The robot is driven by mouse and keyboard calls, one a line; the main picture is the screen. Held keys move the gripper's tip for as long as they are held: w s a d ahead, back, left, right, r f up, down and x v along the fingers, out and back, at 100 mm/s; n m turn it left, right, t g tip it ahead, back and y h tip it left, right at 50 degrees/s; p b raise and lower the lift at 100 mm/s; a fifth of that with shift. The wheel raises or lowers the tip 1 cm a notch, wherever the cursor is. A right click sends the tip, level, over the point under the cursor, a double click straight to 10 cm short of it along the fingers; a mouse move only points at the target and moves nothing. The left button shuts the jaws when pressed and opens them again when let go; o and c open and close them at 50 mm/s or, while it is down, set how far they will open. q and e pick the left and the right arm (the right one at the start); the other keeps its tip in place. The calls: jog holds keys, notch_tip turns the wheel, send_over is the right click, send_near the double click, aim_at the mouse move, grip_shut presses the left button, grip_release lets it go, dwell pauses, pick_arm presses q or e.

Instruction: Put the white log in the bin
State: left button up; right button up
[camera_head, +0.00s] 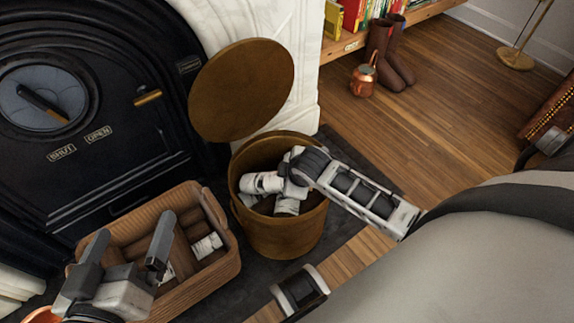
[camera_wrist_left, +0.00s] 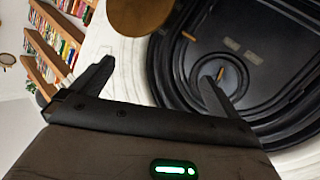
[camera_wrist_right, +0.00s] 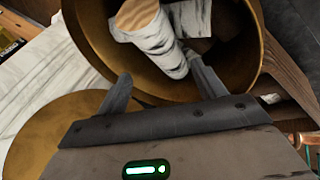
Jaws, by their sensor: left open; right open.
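The bin (camera_head: 280,232) is a round bronze-coloured container with its round lid (camera_head: 242,90) raised behind it. White birch-barked logs (camera_head: 287,206) lie inside; a pale-ended white log (camera_wrist_right: 152,42) shows in the right wrist view. My right gripper (camera_wrist_right: 163,82) is open at the bin's mouth, its fingers close to the white logs; its fingertips are hard to make out in the head view. My left gripper (camera_head: 135,228) is open and empty over the wicker basket (camera_head: 222,268). A white log (camera_head: 207,246) lies in that basket beside brown logs (camera_head: 183,255).
The black stove (camera_head: 90,110) with a white marble surround (camera_head: 290,25) stands behind the basket and bin. Brown boots (camera_head: 388,55) and a copper kettle (camera_head: 363,80) stand by the low bookshelf (camera_head: 400,20).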

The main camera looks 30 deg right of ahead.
pick_arm(q)
jog(key=shift+a+f+y+p, duration=0.2)
jog(key=shift+a+y+p, duration=0.1)
jog(key=shift+p, duration=0.1)
pick_arm(e)
jog(key=v, duration=0.3)
